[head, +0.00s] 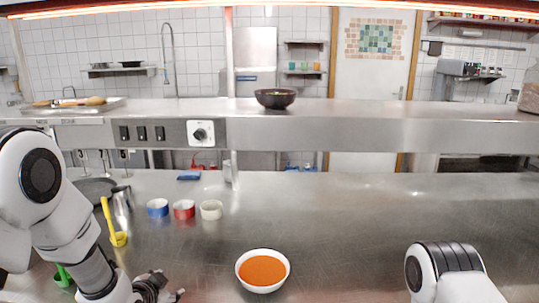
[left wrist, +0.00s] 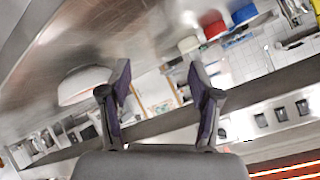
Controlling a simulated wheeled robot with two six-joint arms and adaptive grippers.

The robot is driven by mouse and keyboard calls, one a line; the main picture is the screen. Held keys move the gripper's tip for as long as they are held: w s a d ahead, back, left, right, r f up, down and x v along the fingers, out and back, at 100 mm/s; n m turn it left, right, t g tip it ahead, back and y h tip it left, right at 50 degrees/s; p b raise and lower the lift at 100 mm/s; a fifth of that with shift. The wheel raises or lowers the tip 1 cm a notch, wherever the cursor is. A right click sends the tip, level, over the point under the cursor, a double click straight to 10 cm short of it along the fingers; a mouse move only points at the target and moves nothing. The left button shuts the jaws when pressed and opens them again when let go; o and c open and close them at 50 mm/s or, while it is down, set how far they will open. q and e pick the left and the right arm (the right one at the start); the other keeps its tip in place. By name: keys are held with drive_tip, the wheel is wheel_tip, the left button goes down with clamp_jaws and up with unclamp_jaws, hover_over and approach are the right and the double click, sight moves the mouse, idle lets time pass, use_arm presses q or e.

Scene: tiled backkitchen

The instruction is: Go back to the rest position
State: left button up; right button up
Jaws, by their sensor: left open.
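My left gripper (head: 170,292) is low over the steel counter at the bottom of the head view, left of a white bowl of orange soup (head: 262,271). In the left wrist view its two fingers (left wrist: 158,80) stand apart with nothing between them. The white bowl (left wrist: 82,86) shows there to the left of the fingers, apart from them. Only a white and dark part of my right arm shows at the lower right of the head view; its gripper is out of the picture.
Blue (head: 157,208), red (head: 184,210) and cream (head: 211,210) small bowls stand in a row on the counter. A yellow ladle (head: 117,238) and a green one (head: 63,276) lie near my left arm. A dark bowl (head: 275,98) sits on the raised shelf. The counter's right half is clear.

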use_arm(q)
drive_tip(key=s+f+n+g, duration=0.4)
drive_tip(key=s+f+g, duration=0.2)
drive_tip(key=s+f, duration=1.1)
drive_tip(key=s+f+n+g, duration=0.2)
drive_tip(key=s+f+g, duration=0.15)
drive_tip(key=s, duration=0.65)
drive_tip(key=s+f+n+g, duration=0.2)
drive_tip(key=s+f, duration=0.3)
drive_tip(key=s, duration=0.5)
wheel_tip(320, 180, down, 9)
drive_tip(key=b, duration=1)
drive_tip(key=shift+w+a+f+y, duration=0.15)
drive_tip(key=shift+w+y, duration=0.25)
